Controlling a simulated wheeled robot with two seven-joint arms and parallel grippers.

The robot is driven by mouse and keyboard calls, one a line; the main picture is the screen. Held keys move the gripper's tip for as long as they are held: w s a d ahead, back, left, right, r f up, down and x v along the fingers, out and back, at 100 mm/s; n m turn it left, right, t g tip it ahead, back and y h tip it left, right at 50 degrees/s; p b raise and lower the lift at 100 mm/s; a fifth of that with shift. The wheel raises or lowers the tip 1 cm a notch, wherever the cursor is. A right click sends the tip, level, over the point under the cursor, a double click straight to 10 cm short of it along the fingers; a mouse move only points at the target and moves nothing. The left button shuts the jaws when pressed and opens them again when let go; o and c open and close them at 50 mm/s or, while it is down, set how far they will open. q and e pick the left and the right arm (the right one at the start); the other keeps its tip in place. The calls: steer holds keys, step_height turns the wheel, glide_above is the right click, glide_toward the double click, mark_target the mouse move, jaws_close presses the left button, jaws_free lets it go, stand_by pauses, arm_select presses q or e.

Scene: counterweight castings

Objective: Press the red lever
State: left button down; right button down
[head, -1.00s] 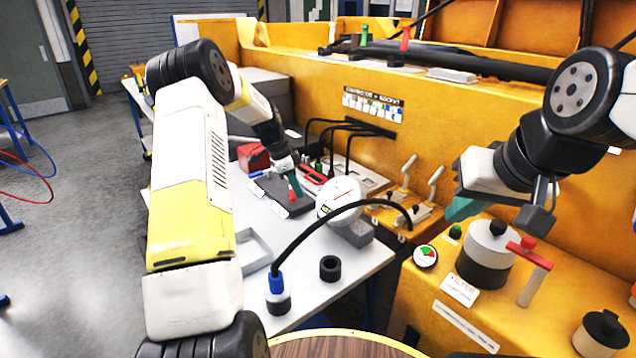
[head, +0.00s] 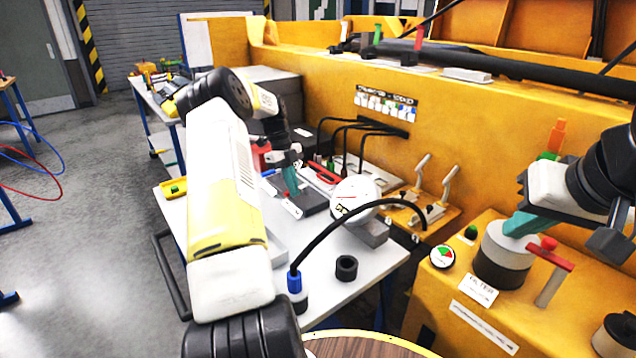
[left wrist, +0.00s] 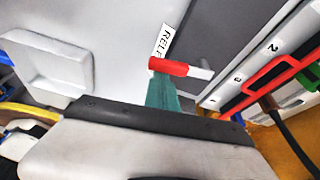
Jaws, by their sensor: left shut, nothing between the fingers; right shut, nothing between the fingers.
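A lever with a red grip and pale end (left wrist: 168,67) shows in the left wrist view, beside a white label beginning "REL" (left wrist: 165,42). My left gripper (head: 291,184) is shut and empty low over the dark box on the white table. In the left wrist view its teal fingers (left wrist: 168,95) come right up to the red grip and overlap it in the picture; I cannot tell whether they touch. In the head view I cannot make out this lever. My right gripper (head: 518,226) is shut and empty, by the filter canister (head: 500,262).
A round white gauge (head: 355,197) stands right of my left gripper. A black cable arches to a blue-collared plug (head: 295,283). A red-handled T-valve (head: 550,258) stands beside the filter.

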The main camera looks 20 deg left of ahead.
arm_select(q)
steer(key=shift+w+a+m, duration=0.1)
steer(key=shift+a+m, duration=0.1)
steer(key=shift+m, duration=0.2)
steer(key=shift+a, duration=0.35)
steer(key=shift+w+a, duration=0.1)
steer(key=shift+a, duration=0.05)
